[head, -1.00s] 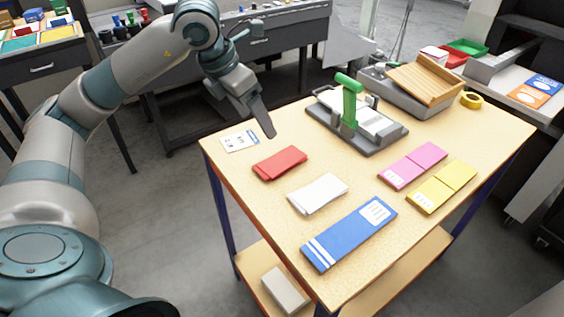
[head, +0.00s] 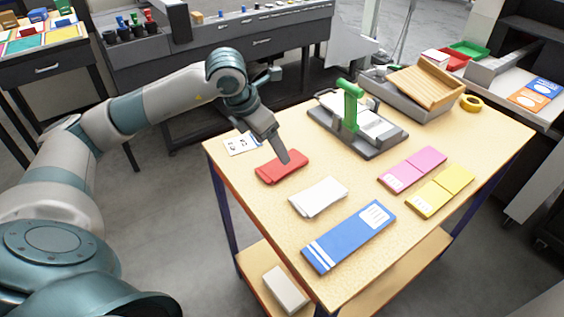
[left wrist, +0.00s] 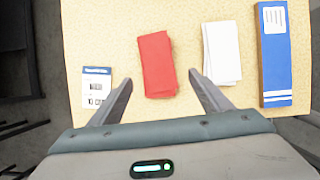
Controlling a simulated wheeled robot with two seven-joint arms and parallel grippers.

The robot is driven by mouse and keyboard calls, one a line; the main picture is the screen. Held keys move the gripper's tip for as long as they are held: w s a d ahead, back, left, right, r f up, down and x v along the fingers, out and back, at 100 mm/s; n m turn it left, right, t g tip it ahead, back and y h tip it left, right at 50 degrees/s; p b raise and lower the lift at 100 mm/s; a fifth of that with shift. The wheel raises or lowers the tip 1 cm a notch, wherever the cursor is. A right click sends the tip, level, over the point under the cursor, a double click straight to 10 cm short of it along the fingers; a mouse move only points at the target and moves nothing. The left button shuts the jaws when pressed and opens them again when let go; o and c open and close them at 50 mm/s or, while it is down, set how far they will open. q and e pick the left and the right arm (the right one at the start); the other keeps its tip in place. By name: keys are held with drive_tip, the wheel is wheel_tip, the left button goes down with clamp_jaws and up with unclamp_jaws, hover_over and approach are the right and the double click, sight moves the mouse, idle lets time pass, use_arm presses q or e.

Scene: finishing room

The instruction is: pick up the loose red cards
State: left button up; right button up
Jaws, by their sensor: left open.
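The loose red cards (head: 279,168) lie in a small stack on the tabletop, between a white printed card and a white stack. They also show in the left wrist view (left wrist: 157,64), ahead of and between my fingers. My left gripper (head: 284,157) is just above the red cards in the head view. In the left wrist view its two fingers (left wrist: 160,84) are spread apart, with nothing held. Whether the fingertips touch the cards cannot be told. My right gripper is not in view.
White cards (head: 318,198) and a blue box (head: 349,237) lie in front. Pink (head: 411,170) and yellow (head: 441,190) stacks lie right. A grey device with a green handle (head: 352,105) stands behind. A printed card (head: 241,145) lies left of the red cards.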

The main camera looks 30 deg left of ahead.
sight(279, 165)
use_arm(q)
drive_tip(key=shift+p+x, duration=0.3)
drive_tip(key=shift+x, duration=0.8)
drive_tip(key=shift+w+f, duration=0.2)
drive_tip(key=shift+f, duration=0.4)
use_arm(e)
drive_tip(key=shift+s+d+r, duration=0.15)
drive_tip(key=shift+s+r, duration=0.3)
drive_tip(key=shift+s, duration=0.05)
use_arm(q)
drive_tip(key=shift+w+f+p, duration=0.4)
drive_tip(key=shift+f+p, duration=0.2)
drive_tip(key=shift+p, duration=0.25)
drive_tip(key=p+x, duration=0.1)
drive_tip(key=x, duration=0.2)
drive_tip(key=shift+a, duration=0.15)
drive_tip(key=shift+w+f, duration=0.15)
drive_tip(key=shift+f, duration=0.25)
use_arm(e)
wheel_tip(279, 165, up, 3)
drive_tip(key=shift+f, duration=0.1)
use_arm(q)
drive_tip(key=shift+c, duration=0.4)
drive_tip(key=c, duration=1.1)
